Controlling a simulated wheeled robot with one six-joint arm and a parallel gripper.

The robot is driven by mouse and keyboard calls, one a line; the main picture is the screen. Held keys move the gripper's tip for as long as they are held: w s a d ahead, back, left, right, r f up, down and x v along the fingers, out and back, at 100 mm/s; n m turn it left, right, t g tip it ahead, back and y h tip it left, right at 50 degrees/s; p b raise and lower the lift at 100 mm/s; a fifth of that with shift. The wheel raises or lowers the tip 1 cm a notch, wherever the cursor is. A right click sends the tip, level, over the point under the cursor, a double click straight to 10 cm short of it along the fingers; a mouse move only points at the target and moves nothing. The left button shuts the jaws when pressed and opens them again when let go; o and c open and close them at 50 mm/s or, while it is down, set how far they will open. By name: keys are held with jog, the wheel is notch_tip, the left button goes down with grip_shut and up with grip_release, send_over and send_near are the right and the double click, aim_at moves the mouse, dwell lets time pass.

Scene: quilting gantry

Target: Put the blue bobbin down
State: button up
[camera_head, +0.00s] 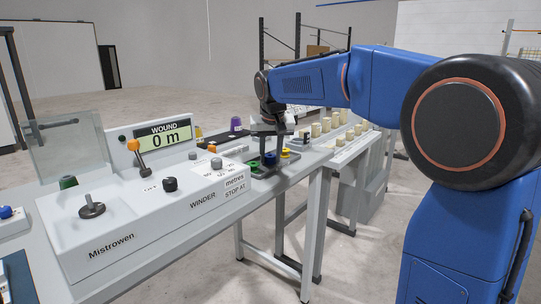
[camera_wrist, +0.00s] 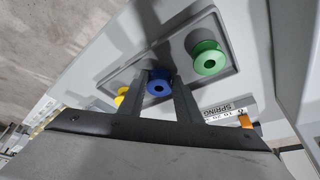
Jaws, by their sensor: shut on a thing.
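The blue bobbin (camera_wrist: 158,87) sits between the two fingers of my gripper (camera_wrist: 160,77), which is shut on it. It is over the middle of a grey tray (camera_wrist: 218,25), between a green bobbin (camera_wrist: 208,58) and a yellow bobbin (camera_wrist: 122,94). In the head view my gripper (camera_head: 269,143) points down at the tray, with the blue bobbin (camera_head: 270,159) low between its fingers. The green bobbin (camera_head: 253,166) is left of it and the yellow bobbin (camera_head: 286,153) right. I cannot tell whether the blue bobbin touches the tray.
The winder (camera_head: 150,212) with its knobs and a "0 m" display (camera_head: 166,137) stands left of the tray. A purple cone (camera_head: 236,124) is behind. Several cream spools (camera_head: 326,125) stand on the right. A "SPRING" label (camera_wrist: 225,109) is beside the tray.

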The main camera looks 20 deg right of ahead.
jog(key=o, duration=1)
jog(key=shift+f, duration=0.1)
jog(key=v, duration=1.2)
